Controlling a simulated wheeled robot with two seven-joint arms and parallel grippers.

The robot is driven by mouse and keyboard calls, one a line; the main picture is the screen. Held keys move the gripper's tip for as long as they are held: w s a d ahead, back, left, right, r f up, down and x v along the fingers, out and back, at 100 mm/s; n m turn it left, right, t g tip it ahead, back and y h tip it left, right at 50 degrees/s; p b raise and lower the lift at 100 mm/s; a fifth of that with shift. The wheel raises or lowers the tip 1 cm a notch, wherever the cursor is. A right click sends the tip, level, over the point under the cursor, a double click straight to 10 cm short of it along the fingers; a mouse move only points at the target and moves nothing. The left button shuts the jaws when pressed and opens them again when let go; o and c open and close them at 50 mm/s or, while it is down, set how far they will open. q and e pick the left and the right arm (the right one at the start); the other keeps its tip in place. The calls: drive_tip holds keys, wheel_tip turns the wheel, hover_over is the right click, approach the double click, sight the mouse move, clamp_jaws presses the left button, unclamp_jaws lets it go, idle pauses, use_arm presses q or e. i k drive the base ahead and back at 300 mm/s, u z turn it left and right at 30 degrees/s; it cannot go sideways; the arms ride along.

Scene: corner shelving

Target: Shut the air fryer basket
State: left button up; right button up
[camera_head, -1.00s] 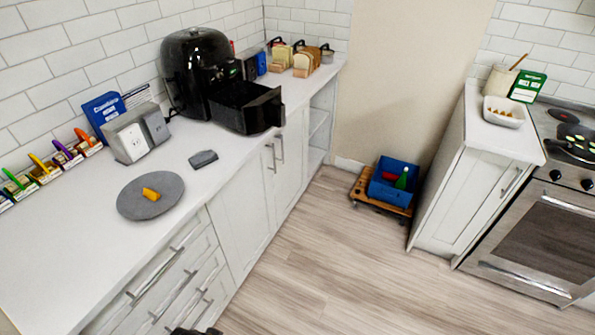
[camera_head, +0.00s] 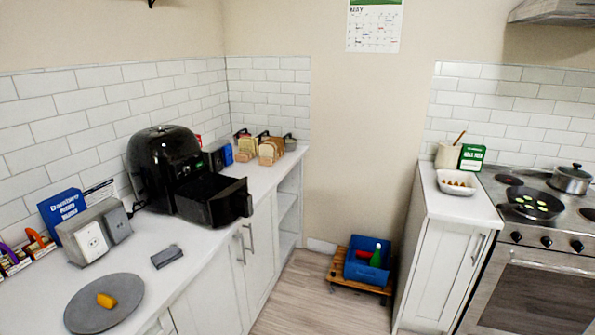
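The black air fryer (camera_head: 160,158) stands on the white counter against the tiled wall at the left. Its basket (camera_head: 222,203) is pulled out toward the right and front, with its open top showing and its front end near the counter's edge. Neither of my grippers shows in the head view.
A grey block with sockets (camera_head: 92,232), a small dark grey object (camera_head: 167,256) and a round grey plate (camera_head: 88,313) with an orange piece lie on the counter (camera_head: 205,248). Bread slices (camera_head: 271,149) stand behind the basket. A blue crate (camera_head: 358,270) sits on a wooden dolly.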

sight(216, 200)
drive_tip(key=z, duration=0.95)
drive_tip(key=i, duration=1.25)
drive_tip(key=u, duration=0.3)
